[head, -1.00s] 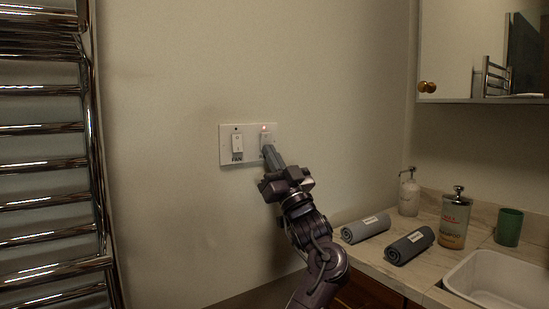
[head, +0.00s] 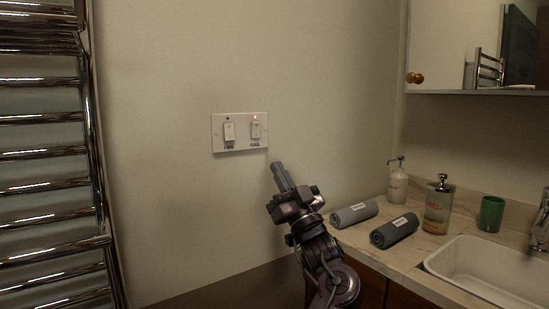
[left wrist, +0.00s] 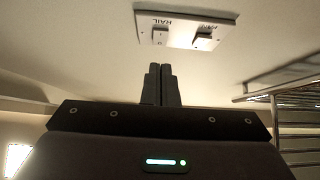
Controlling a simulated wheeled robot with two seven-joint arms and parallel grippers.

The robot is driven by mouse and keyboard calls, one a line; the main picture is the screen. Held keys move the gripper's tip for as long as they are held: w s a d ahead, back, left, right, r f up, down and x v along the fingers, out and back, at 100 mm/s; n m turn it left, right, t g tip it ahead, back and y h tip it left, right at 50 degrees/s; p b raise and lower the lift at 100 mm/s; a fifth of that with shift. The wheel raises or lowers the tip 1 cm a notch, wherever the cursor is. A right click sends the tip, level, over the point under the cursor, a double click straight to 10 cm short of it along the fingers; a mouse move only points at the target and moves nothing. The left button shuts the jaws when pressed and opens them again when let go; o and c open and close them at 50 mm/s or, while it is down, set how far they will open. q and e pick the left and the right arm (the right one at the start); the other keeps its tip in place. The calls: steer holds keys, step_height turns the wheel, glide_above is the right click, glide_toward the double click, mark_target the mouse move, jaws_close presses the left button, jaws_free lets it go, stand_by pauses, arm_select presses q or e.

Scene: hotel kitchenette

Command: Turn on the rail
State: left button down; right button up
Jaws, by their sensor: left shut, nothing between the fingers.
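A white wall plate (head: 240,146) carries two rocker switches, the left one marked FAN (head: 229,131). The right one, marked RAIL (head: 256,130), has a lit red light above it; the light above the fan switch is dark. The plate also shows in the left wrist view (left wrist: 184,40), upside down, with RAIL on the left. My left gripper (head: 278,166) is shut and empty, below and right of the plate, apart from it. Its closed fingers also show in the left wrist view (left wrist: 160,70). My right gripper is not in view.
A chrome towel rail (head: 45,185) stands on the wall at the left. On the counter at the right are two rolled grey towels (head: 394,231), a soap dispenser (head: 438,208), a white bottle (head: 397,184), a green cup (head: 491,213) and a sink (head: 485,262). A mirror cabinet hangs above.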

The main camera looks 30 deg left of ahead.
arm_select(q)
steer(key=shift+v, duration=2)
steer(key=shift+a+f, duration=0.1)
